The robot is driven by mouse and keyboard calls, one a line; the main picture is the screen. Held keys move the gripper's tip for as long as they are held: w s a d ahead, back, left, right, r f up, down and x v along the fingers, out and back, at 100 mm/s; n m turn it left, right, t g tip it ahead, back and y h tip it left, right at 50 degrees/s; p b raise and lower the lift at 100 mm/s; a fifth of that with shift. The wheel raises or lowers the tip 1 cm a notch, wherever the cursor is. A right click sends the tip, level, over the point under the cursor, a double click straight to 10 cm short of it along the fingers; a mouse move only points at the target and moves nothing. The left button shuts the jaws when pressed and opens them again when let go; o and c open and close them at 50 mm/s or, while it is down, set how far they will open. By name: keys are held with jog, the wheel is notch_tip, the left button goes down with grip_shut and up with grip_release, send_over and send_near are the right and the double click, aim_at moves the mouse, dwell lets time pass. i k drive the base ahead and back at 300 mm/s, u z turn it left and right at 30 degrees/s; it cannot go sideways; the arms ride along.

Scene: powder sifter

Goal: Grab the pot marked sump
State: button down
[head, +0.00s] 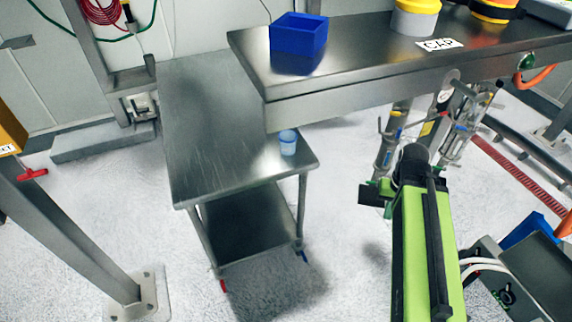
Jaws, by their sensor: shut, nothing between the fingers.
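A small light-blue pot (288,143) stands upright near the right edge of the low steel table (190,120). I cannot read any marking on it, and no label reading "sump" shows. My lime-green and black arm rises from the bottom right. My gripper (375,194), at the arm's upper end, is shut and empty. In the picture it is right of and below the pot, well apart from it, with the table edge between them.
A higher steel bench (350,75) overhangs the pot's right side of the table. Pipes and valves (460,115) stand behind my arm. White floor is clear before the table.

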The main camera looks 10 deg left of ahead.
aim_at(288, 138)
jog(key=z, duration=0.05)
jog(key=k, duration=0.55)
jog(key=u, duration=0.75)
jog(key=i, duration=1)
jog(key=u, duration=0.7)
jog(key=i, duration=0.3)
jog(key=u, duration=2)
jog(key=i, duration=0.2)
jog(key=z, duration=0.55)
